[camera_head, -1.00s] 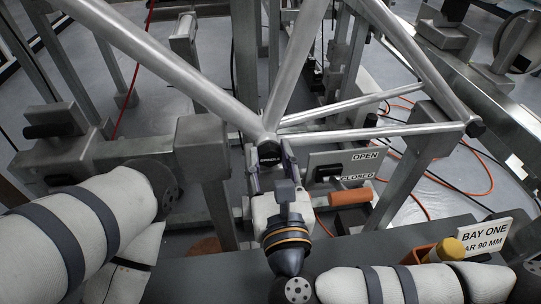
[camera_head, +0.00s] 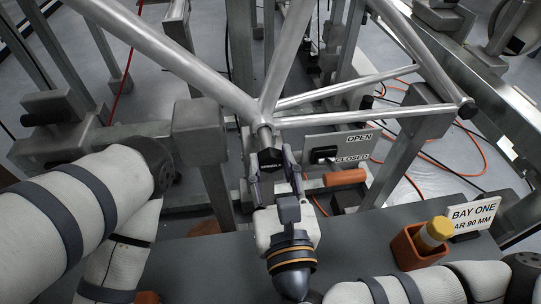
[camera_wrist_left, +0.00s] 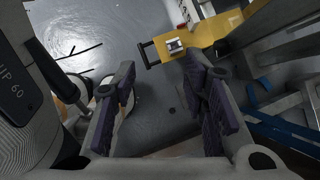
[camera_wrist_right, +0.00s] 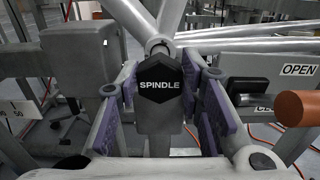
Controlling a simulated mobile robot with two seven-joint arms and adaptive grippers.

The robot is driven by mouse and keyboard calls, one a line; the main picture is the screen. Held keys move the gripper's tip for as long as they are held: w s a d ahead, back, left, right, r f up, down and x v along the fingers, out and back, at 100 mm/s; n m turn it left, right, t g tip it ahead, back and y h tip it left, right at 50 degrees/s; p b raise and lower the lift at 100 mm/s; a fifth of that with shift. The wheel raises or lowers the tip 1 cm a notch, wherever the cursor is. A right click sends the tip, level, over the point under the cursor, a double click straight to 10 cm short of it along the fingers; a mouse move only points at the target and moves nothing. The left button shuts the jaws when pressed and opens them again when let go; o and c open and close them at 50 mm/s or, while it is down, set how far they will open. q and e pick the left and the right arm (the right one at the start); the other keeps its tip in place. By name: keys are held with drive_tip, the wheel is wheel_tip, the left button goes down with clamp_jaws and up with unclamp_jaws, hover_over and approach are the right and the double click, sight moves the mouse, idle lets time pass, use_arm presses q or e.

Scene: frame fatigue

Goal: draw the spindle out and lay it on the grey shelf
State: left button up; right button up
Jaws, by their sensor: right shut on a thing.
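The spindle (camera_head: 270,158) has a black hexagonal head and sits below the junction of the silver tube frame (camera_head: 262,118). A short length of shaft shows between head and frame; I cannot see how much is still inside. In the right wrist view the head reads SPINDLE (camera_wrist_right: 160,84), with a grey part below it. My right gripper (camera_head: 273,170) is shut on the spindle, its fingers on either side. My left gripper (camera_wrist_left: 160,98) is open and empty in the left wrist view, away from the spindle. A dark grey shelf surface (camera_head: 200,262) runs along the front.
A panel marked OPEN and CLOSED (camera_head: 345,143) and an orange cylinder (camera_head: 345,177) are right of the spindle. The shelf's left-middle is bare.

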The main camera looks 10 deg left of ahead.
drive_tip(key=v, duration=0.6)
drive_tip(key=shift+p, duration=0.4)
idle(0.3)
drive_tip(key=shift+s, duration=0.2)
drive_tip(key=shift+s+d, duration=0.25)
drive_tip(key=shift+s, duration=0.15)
drive_tip(key=shift+v, duration=2)
